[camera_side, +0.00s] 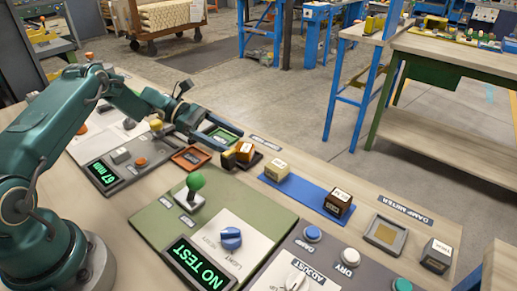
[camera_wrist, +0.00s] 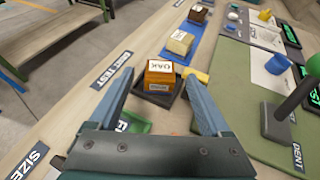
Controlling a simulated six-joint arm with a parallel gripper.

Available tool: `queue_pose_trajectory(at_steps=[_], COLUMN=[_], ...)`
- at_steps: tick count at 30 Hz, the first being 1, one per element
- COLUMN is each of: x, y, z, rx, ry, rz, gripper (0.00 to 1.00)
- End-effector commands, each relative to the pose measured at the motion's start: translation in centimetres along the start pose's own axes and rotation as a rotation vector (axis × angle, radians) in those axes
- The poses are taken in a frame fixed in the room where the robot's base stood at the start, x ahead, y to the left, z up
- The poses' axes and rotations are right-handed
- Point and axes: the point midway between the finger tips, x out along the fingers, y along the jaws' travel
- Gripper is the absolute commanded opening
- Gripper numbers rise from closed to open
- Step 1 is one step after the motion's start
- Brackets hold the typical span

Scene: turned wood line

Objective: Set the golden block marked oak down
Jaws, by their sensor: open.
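The golden-orange block marked OAK (camera_wrist: 160,74) stands upright on a small dark tray (camera_wrist: 158,98) in the wrist view. It also shows in the side view (camera_side: 245,152), near the middle. My gripper (camera_wrist: 156,76) is open, with one finger to each side of the block in the picture and a visible gap on both sides. In the side view my gripper (camera_side: 232,139) reaches in from the left, low over the bench, close to the block. A yellow piece (camera_wrist: 197,75) lies just right of the tray, partly hidden by my right finger.
A blue mat (camera_side: 306,188) holds a cream block (camera_side: 276,170) and a dark brown block (camera_side: 338,203). A green tray (camera_side: 237,136) and an orange tray (camera_side: 191,158) lie near my gripper. A green-knobbed lever (camera_side: 195,183) stands up as an obstacle.

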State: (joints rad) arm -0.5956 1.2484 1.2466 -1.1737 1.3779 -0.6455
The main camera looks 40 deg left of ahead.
Motion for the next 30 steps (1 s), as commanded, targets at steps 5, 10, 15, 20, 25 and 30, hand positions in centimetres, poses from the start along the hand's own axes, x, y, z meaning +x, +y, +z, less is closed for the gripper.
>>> queue_pose_trajectory(at_steps=[5, 10, 15, 20, 25, 30], x=[-4.0, -6.5, -7.5, -6.9, -5.6, -4.8], y=[0.1, 0.1, -0.1, -1.0, -3.8, -7.6], z=[0.0, 0.0, 0.2, 2.5, 6.5, 9.6], rx=[0.002, 0.002, 0.011, 0.114, 0.337, 0.590], ry=[0.000, 0.001, 0.010, 0.097, 0.265, 0.428], rz=[0.006, 0.003, -0.005, -0.057, -0.163, -0.274], gripper=[0.81, 0.81, 0.81, 0.81, 0.81, 0.81])
